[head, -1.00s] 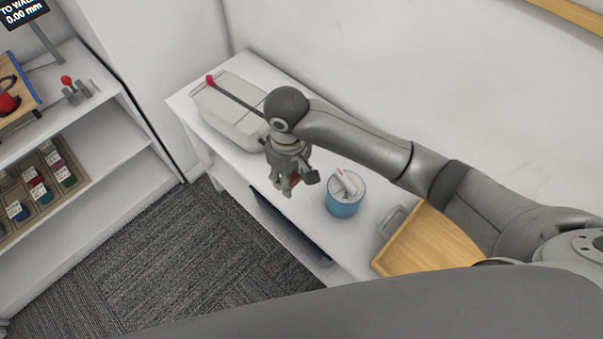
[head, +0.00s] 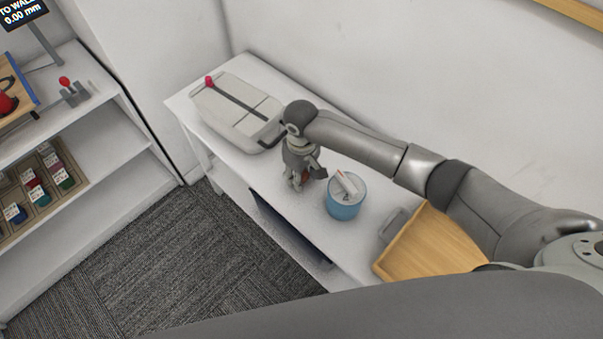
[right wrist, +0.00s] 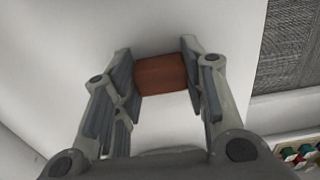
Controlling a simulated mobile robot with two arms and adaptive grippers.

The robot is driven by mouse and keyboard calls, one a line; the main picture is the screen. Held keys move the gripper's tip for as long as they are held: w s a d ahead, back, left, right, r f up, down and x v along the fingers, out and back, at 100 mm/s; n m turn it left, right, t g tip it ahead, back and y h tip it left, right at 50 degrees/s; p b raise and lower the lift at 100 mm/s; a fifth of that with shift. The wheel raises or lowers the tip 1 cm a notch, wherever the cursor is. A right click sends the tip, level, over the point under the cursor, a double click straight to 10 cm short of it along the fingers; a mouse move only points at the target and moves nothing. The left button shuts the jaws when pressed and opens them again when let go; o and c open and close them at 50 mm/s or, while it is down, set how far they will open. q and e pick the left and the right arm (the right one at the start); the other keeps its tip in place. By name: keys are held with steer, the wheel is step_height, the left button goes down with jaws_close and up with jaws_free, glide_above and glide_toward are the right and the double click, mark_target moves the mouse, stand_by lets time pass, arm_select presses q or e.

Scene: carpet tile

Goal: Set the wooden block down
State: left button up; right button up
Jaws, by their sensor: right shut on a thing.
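The wooden block (right wrist: 160,74) is reddish brown and sits between the two fingers of my right gripper (right wrist: 161,85) in the right wrist view. The fingers are shut on its sides. In the head view my right gripper (head: 299,182) points down over the white table (head: 285,210), between the grey-white case and the blue tub. Only a small bit of the block shows there, between the fingers. The table's white top lies beyond the block in the wrist view. I cannot tell whether the block touches it. My left gripper is not in view.
A blue tub (head: 344,211) with white items stands just right of the gripper. A grey-white case (head: 232,115) with a dark strip lies to the left. A wooden tray (head: 425,245) is farther right. A white shelf (head: 95,185) with small jars stands at left.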

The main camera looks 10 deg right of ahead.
steer(key=o, duration=0.8)
steer(key=shift+f, duration=0.1)
steer(key=shift+c, duration=0.2)
step_height(320, 180, up, 12)
steer(key=shift+r+p, duration=0.2)
steer(key=shift+p, duration=0.25)
steer(key=shift+s+f, duration=0.1)
